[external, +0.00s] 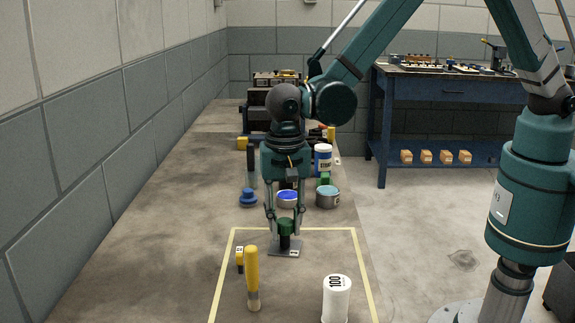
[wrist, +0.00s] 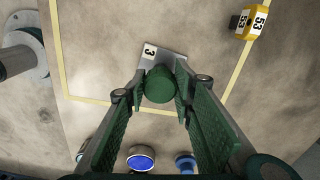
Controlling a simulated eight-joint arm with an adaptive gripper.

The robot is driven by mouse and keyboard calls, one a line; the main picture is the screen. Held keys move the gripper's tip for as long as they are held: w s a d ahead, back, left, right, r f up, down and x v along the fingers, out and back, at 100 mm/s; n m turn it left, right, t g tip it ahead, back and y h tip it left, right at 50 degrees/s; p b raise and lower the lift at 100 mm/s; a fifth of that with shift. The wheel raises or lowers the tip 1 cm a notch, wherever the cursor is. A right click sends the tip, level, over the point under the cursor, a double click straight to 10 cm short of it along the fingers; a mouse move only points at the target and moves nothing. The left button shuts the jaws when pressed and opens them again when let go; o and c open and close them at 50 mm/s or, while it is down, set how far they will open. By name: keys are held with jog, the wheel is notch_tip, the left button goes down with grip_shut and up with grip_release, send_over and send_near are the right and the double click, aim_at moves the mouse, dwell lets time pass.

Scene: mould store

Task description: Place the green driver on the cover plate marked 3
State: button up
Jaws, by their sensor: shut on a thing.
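The green driver (external: 285,228) stands upright between the fingers of my gripper (external: 284,222), which is shut on it. In the wrist view the round green end of the driver (wrist: 160,85) sits between the two fingertips (wrist: 158,93). The grey cover plate (external: 293,250) lies flat under it, inside the yellow outline. In the wrist view the plate (wrist: 177,58) carries a white label with a 3. The driver's dark lower end is over the plate; I cannot tell whether it touches.
A yellow-handled tool (external: 252,272), a yellow block marked 53 (wrist: 251,22) and a white cylinder marked 100 (external: 336,300) stand near the plate. Behind are a blue knob (external: 248,198), a blue-topped tin (external: 287,200) and another tin (external: 327,199). Bench space lies clear at left.

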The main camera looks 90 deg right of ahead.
aim_at(286, 221)
jog(key=shift+f, duration=0.15)
jog(key=o, duration=0.9)
notch_tip(286, 221, up, 12)
jog(key=shift+r+p, duration=0.15)
jog(key=shift+p, duration=0.7)
dwell(0.3)
jog(key=shift+r, duration=0.1)
